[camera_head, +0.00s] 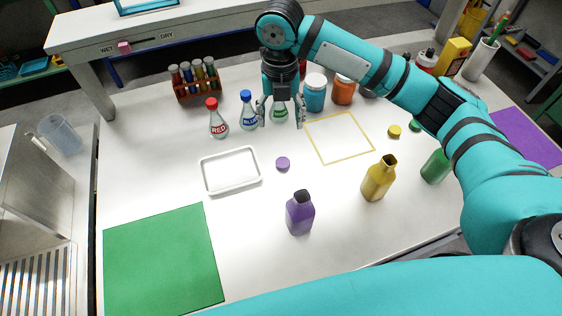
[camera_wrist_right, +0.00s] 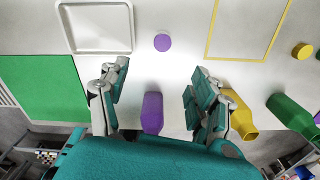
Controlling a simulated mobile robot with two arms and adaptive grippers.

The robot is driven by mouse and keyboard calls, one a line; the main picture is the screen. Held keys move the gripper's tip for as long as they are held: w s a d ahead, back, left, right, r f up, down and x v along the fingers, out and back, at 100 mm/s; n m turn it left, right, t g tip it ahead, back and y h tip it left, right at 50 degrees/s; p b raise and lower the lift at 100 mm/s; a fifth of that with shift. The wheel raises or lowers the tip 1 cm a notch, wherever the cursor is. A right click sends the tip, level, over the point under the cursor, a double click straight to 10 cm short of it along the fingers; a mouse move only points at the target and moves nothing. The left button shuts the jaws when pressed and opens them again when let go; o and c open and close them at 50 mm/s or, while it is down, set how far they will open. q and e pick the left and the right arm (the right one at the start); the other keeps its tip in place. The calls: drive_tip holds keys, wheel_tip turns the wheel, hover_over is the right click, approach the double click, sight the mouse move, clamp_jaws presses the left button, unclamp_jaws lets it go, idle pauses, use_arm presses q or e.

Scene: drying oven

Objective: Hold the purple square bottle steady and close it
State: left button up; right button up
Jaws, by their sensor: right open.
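The purple square bottle (camera_head: 299,216) stands upright on the white table, its neck open with a dark mouth. The purple cap (camera_head: 282,163) lies apart on the table, behind the bottle. My right gripper (camera_head: 281,114) hangs pointing down and appears in front of the flasks in the head view; its height is hard to judge. In the right wrist view it (camera_wrist_right: 160,80) is open and empty. There the purple bottle (camera_wrist_right: 152,113) shows below, between the spread fingers, and the cap (camera_wrist_right: 162,42) lies beyond them. My left gripper is not in view.
A white tray (camera_head: 203,181) lies left of the cap, a green mat (camera_head: 160,262) at front left. Yellow bottle (camera_head: 378,179) and green bottle (camera_head: 435,167) stand right. Red flask (camera_head: 218,122), blue flask (camera_head: 248,113) and jars (camera_head: 314,97) stand behind. A yellow outlined square (camera_head: 340,137) is empty.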

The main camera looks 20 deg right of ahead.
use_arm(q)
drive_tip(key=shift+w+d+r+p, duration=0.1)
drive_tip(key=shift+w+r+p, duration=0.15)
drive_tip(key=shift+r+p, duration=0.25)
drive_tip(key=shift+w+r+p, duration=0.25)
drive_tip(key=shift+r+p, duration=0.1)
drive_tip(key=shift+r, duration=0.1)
use_arm(e)
hover_over(283, 161)
drive_tip(key=f, duration=1.2)
drive_tip(key=shift+s+a, duration=0.2)
drive_tip(key=shift+a, duration=0.15)
drive_tip(key=shift+d+f, duration=0.1)
drive_tip(key=shift+f, duration=0.25)
drive_tip(key=f, duration=0.2)
drive_tip(key=f+p, duration=0.1)
drive_tip(key=f, duration=0.1)
drive_tip(key=shift+w+d+f, duration=0.2)
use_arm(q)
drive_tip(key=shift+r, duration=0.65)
